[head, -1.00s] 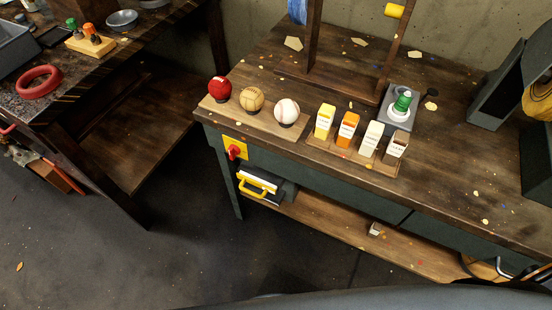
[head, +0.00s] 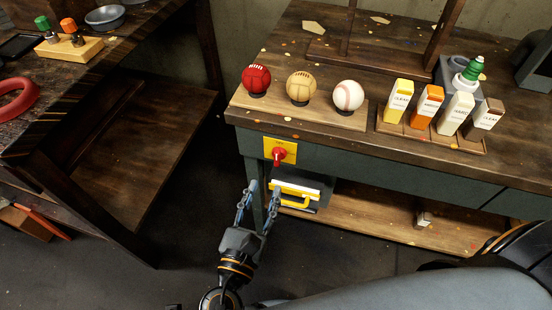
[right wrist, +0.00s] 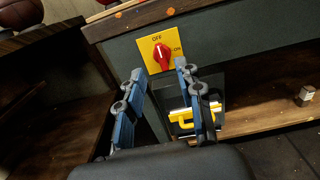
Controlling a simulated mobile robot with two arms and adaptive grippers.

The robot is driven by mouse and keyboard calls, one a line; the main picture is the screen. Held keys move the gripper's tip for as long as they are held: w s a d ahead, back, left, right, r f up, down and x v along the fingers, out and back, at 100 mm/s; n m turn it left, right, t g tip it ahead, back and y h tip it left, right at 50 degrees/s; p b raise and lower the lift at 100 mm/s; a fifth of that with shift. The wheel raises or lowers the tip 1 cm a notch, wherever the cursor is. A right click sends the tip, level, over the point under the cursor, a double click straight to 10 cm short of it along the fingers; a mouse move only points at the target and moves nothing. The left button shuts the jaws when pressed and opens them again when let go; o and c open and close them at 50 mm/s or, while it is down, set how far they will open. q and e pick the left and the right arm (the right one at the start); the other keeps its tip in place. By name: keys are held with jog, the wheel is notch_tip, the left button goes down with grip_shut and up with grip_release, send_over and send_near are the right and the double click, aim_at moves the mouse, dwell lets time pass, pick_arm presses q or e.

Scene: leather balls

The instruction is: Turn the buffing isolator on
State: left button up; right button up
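The buffing isolator is a red rotary knob (head: 279,157) on a yellow plate (head: 290,147), on the bench's front near its left end. In the right wrist view the knob (right wrist: 161,56) has OFF above it and ON to its right; its pale mark appears to point up toward OFF. My right gripper (head: 264,187) is open and empty, just below the isolator in the head view. In the right wrist view its fingertips (right wrist: 159,69) are apart and appear just below the knob, apparently not touching it. My left gripper is not in view.
Below the isolator, a dark box with a yellow handle (head: 293,199) sits on the lower shelf (head: 385,226). Above, the benchtop holds a red ball (head: 256,79), a tan ball (head: 300,88), a baseball (head: 348,95) and several bottles. Another bench (head: 110,85) stands at the left.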

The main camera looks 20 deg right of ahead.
aim_at(277, 156)
jog(key=x, duration=0.9)
jog(key=shift+w+b, duration=0.15)
jog(key=shift+b, duration=0.15)
jog(key=shift+w+d, duration=0.25)
jog(key=shift+w, duration=0.1)
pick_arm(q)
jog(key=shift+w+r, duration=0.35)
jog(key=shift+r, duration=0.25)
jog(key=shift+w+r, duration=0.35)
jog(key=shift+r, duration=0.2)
pick_arm(e)
jog(key=c, duration=0.7)
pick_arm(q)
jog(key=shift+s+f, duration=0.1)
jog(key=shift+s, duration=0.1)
pick_arm(e)
jog(key=shift+f, duration=0.1)
grip_shut()
